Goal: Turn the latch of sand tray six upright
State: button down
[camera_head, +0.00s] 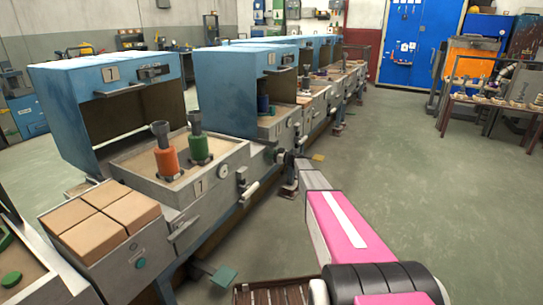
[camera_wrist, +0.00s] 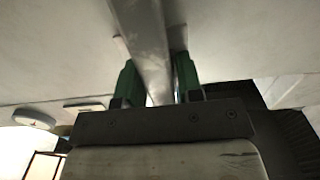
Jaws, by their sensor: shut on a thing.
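The tray box just beyond the one marked 7 (camera_head: 197,187) is the one my arm reaches; I take it as sand tray six (camera_head: 268,131), though its number is too small to read. My gripper (camera_head: 284,157) is at its front face, small and partly hidden by my wrist. In the wrist view my gripper (camera_wrist: 157,85) has its two green fingers on either side of a grey metal latch bar (camera_wrist: 146,45), shut on it. The bar runs from the top edge down between the fingers, slightly tilted in the picture. Its lower end is hidden behind the gripper body.
Blue hoods (camera_head: 110,95) stand over the row of trays. Tray 7 holds an orange (camera_head: 167,160) and a green fixture (camera_head: 199,148). Tan blocks (camera_head: 97,222) lie nearer. A green pedal (camera_head: 222,275) sticks out low. A round gauge (camera_wrist: 34,119) shows in the wrist view.

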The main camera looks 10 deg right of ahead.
dwell(0.3)
jog(key=c, duration=0.9)
grip_release()
jog(key=shift+s+d, duration=0.1)
jog(key=v, duration=1)
jog(key=shift+s+d, duration=0.15)
jog(key=shift+d, duration=0.1)
